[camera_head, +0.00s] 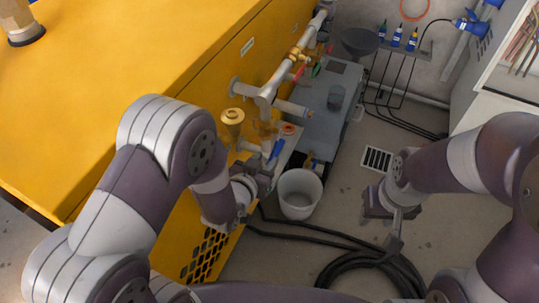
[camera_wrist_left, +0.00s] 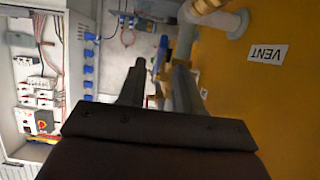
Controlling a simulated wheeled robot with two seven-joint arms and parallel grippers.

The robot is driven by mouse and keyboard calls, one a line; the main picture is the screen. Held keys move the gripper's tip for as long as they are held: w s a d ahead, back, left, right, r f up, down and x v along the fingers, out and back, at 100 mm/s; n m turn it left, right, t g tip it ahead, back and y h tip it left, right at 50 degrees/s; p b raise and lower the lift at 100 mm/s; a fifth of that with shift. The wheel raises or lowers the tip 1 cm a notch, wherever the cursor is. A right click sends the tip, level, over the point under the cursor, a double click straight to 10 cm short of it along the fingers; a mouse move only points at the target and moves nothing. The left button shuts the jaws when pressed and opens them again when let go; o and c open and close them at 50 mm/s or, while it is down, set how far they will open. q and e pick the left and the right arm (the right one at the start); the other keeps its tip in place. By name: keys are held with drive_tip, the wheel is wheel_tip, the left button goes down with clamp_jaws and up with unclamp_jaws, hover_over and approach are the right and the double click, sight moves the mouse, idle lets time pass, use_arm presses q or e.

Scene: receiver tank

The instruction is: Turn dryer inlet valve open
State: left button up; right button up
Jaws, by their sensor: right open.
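A valve with a blue lever handle (camera_head: 277,150) sits on the pipework at the side of the yellow machine. Another valve farther along the pipe has a red handle (camera_head: 299,72). I cannot read which one is the dryer inlet valve. My left gripper (camera_head: 264,172) is just below the blue handle in the head view. In the left wrist view its two fingers (camera_wrist_left: 158,68) stand apart, with the blue handle (camera_wrist_left: 161,52) near the right fingertip; contact cannot be told. My right gripper (camera_head: 390,222) is open and empty over the floor.
The yellow machine (camera_head: 130,60) fills the left side. A grey tank unit (camera_head: 325,125) lies behind the pipes. Coiled black hose (camera_head: 370,272) lies on the floor. A VENT label (camera_wrist_left: 267,54) is on the yellow panel.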

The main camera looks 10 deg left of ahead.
sight(271, 157)
use_arm(q)
drive_tip(key=x, duration=0.3)
drive_tip(key=shift+d+f, duration=0.1)
drive_tip(key=shift+d, duration=0.05)
drive_tip(key=shift+w+f, duration=0.1)
drive_tip(key=shift+w, duration=0.3)
drive_tip(key=shift+d, duration=0.1)
drive_tip(key=shift+c, duration=0.3)
clamp_jaws()
drive_tip(key=t+b, duration=0.1)
drive_tip(key=b, duration=0.3)
drive_tip(key=w+f+t+h+b, duration=0.1)
drive_tip(key=t+b, duration=0.1)
drive_tip(key=b, duration=0.3)
drive_tip(key=w+f+t+b, duration=0.1)
drive_tip(key=t+b, duration=0.1)
drive_tip(key=b, duration=0.3)
drive_tip(key=shift+d+f+h, duration=0.25)
drive_tip(key=shift+d+h, duration=0.05)
drive_tip(key=shift+h, duration=0.1)
